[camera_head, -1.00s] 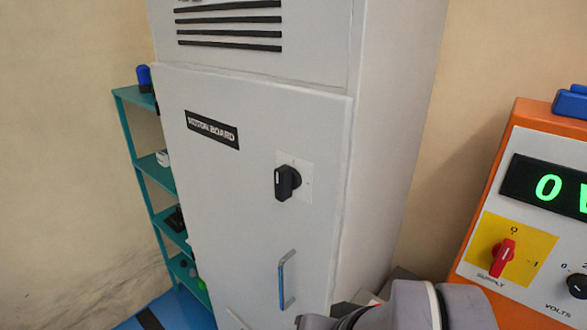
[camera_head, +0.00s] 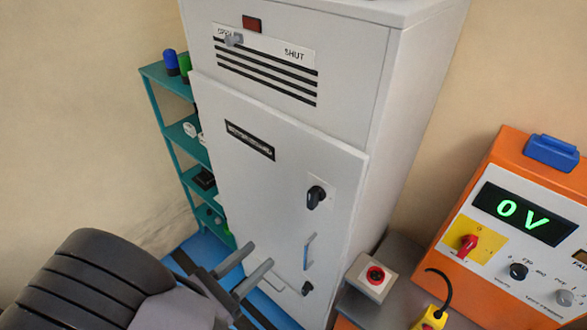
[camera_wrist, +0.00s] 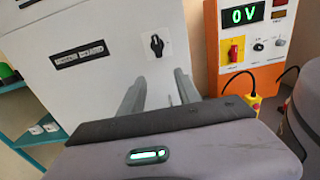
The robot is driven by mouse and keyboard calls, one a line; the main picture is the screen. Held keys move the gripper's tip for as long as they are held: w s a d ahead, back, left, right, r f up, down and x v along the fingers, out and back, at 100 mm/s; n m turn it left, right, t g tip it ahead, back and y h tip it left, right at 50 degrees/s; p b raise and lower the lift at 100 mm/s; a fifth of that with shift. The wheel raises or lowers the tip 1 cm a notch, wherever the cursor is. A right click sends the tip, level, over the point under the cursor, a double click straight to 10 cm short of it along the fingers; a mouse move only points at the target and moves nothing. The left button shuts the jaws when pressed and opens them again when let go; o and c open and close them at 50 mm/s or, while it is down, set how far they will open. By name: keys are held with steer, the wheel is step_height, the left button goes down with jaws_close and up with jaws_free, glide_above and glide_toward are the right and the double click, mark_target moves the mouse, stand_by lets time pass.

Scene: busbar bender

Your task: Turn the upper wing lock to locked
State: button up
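A black wing-shaped knob (camera_head: 316,197) sits on a pale plate, high on the right side of the grey cabinet door (camera_head: 270,200). It also shows in the wrist view (camera_wrist: 156,45), its wing roughly upright there.
A grey slider (camera_head: 234,40) sits by the OPEN end of the cabinet's top vents. Right stand an orange supply unit (camera_head: 515,150) reading 0 V, a red-button box (camera_head: 372,277) and a yellow pendant (camera_head: 431,318). A teal shelf (camera_head: 165,72) stands left.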

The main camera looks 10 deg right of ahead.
mark_target(309, 209)
steer(key=x, duration=1.7)
steer(key=shift+w+d+f, duration=0.2)
steer(key=shift+w, duration=0.1)
jaws_close()
stand_by(0.4)
